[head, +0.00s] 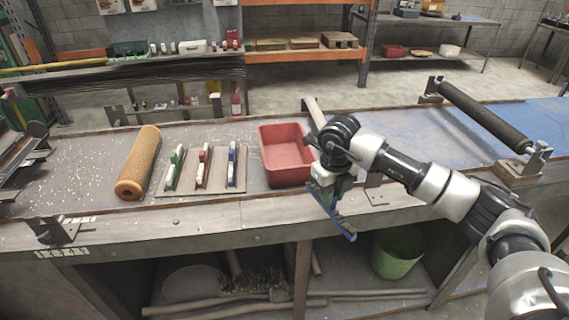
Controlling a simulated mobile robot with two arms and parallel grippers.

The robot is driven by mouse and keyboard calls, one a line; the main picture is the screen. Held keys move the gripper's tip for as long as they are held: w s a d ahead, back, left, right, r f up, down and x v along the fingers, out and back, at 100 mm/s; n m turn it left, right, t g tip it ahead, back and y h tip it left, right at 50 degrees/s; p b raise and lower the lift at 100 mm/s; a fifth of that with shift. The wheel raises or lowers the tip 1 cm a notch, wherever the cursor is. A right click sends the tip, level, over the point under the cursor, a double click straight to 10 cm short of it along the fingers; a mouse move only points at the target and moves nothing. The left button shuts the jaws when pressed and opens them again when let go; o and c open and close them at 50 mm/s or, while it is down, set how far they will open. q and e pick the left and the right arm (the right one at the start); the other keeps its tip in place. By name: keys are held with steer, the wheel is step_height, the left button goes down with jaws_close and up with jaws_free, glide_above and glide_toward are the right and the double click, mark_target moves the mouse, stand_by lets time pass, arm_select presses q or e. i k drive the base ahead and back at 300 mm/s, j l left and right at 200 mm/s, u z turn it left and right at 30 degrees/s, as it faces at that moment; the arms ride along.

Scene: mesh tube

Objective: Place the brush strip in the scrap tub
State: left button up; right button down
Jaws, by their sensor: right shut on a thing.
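My right gripper (326,189) is at the front edge of the bench, just right of a red tub (285,154). It is shut on a thin blue strip (342,223), likely the brush strip, which hangs tilted down past the bench's front edge. The gripper partly hides the strip's upper end. The red tub stands on the bench, open at the top, and looks empty. A green tub (398,252) stands under the bench, lower right of the strip. I cannot tell which tub is the scrap tub. My left gripper is out of view.
A flat board (205,190) holds green, red and blue brush-like pieces left of the red tub. A tan mesh tube (138,160) lies further left. A dark roller (485,115) sits on brackets at the right. Long bars and debris lie under the bench.

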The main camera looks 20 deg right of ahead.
mark_target(286, 164)
steer(key=i, duration=1)
